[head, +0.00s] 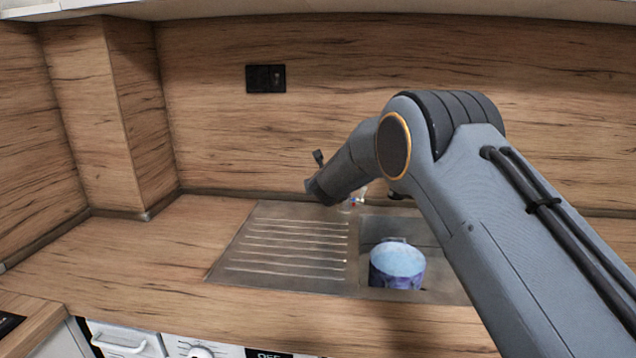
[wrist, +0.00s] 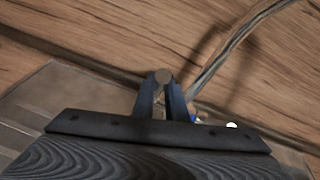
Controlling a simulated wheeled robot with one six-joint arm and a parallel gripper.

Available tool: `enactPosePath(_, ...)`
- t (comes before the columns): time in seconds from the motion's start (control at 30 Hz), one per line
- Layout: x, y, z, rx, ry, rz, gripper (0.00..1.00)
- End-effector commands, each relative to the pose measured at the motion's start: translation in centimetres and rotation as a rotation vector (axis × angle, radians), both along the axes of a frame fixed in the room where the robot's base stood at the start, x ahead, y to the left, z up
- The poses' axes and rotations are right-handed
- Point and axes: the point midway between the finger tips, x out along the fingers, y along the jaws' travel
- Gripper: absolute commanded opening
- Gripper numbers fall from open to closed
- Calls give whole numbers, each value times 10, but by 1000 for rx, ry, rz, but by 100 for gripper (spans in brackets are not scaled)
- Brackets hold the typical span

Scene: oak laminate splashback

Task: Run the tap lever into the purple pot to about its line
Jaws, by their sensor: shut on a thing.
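The purple pot (head: 408,283) stands upright in the sink basin in the head view. A pale blue surface (head: 397,259) fills its wide mouth; I cannot make out a line on it. My gripper (wrist: 163,88) is shut on the round end of the tap lever (wrist: 163,76) in the wrist view. In the head view my arm hides the fingers and most of the tap (head: 357,196), and a bit with red and blue marks shows. A curved metal spout (wrist: 232,47) rises to the right in the wrist view. I cannot see whether water runs.
The sink (head: 438,233) has a ribbed drainboard (head: 290,245) on its left, bare. The oak counter (head: 150,250) farther left is clear. The wooden splashback (head: 400,60) stands close behind the tap, with a black socket (head: 266,79) on it.

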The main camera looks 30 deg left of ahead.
Motion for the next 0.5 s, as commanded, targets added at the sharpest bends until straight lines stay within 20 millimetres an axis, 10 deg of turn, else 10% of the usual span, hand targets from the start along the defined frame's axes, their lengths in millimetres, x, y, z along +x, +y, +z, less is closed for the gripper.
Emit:
enactPosePath(0.27, 1, -2, -2, 0, 4, -1, 0)
enactPosePath(0.4, 1, -1, -1, 0, 4, -1, 31)
enactPosePath(0.5, 1, -1, -1, 0, 3, -1, 31)
